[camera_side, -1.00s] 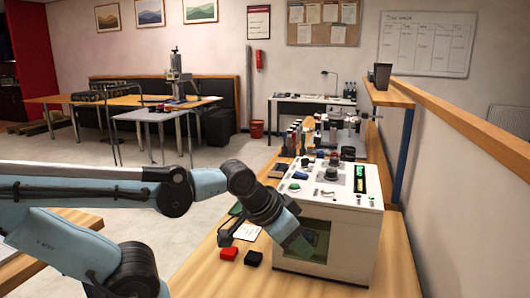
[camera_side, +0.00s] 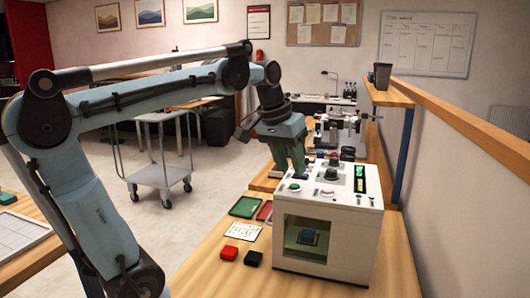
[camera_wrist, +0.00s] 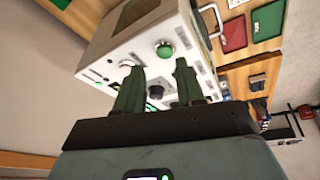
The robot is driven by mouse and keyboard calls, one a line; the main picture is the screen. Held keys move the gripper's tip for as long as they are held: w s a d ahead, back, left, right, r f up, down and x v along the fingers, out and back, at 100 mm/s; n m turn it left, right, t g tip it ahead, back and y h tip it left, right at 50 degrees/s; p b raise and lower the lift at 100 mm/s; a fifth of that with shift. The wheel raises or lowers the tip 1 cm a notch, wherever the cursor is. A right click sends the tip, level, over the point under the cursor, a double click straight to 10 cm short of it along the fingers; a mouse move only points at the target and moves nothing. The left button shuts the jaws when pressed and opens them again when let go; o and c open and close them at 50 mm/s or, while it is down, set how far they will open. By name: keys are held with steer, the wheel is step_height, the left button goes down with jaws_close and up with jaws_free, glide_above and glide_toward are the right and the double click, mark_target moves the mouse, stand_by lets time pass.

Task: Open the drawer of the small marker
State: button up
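The small marker (camera_side: 330,230) is a white box on the wooden bench, with knobs and buttons on top and a front window. A dark blue block (camera_side: 308,236) shows behind the window. In the wrist view, the marker (camera_wrist: 120,50) lies beyond my fingers, and a metal loop handle (camera_wrist: 212,18) sticks out from its edge on the side of the trays. I cannot tell whether the drawer is open. My gripper (camera_side: 292,172) points down near the left edge of the marker's top. In the wrist view, its green fingers (camera_wrist: 158,85) are apart with nothing held between them.
A green tray (camera_side: 246,207) and a red tray (camera_side: 264,211) lie left of the marker. A white card (camera_side: 243,231), a red block (camera_side: 228,253) and a black block (camera_side: 253,258) lie in front.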

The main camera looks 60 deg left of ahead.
steer(key=w+a+n+g, duration=0.1)
steer(key=a+n, duration=0.2)
steer(key=a, duration=0.6)
steer(key=n+g+h, duration=0.1)
steer(key=n+h, duration=0.1)
glide_above(270, 214)
steer(key=s+a, duration=0.2)
steer(key=s+a+x, duration=0.1)
steer(key=x, duration=1.9)
steer(key=shift+s, duration=0.15)
steer(key=shift+c, duration=0.3)
jaws_close()
steer(key=shift+a, duration=0.1)
